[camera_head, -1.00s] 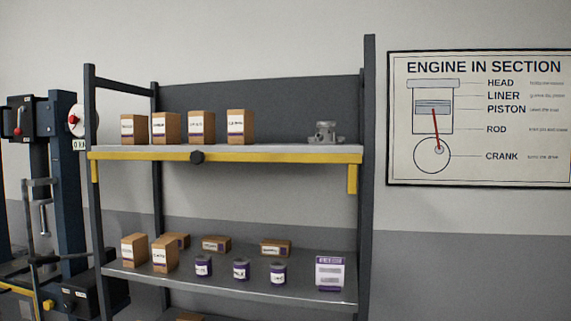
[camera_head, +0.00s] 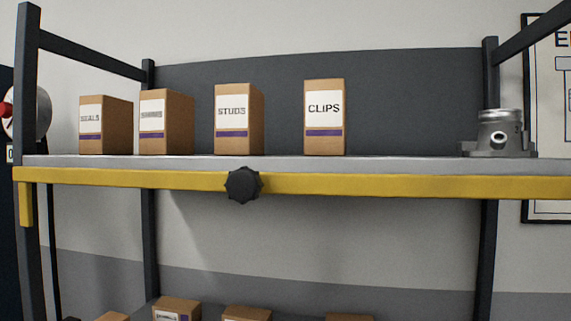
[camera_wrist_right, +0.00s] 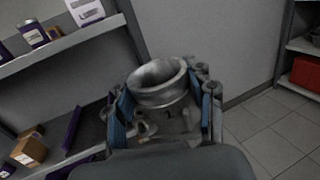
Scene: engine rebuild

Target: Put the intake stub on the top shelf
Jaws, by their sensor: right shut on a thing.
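The intake stub (camera_wrist_right: 158,82), a grey metal part with a round open neck, shows in the right wrist view. My right gripper (camera_wrist_right: 165,108) is shut on it, with blue-padded fingers on either side. The stub's lower part is partly hidden by the gripper. The top shelf (camera_head: 400,165), grey with a yellow front beam (camera_head: 380,184), spans the head view. Neither gripper shows in the head view, and my left gripper is in no view.
Cartons stand on the top shelf, among them the studs box (camera_head: 238,120) and the clips box (camera_head: 324,118). A grey metal part (camera_head: 498,134) stands at its right end. The shelf is clear between the clips box and that part. A black knob (camera_head: 243,185) sticks out from the beam.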

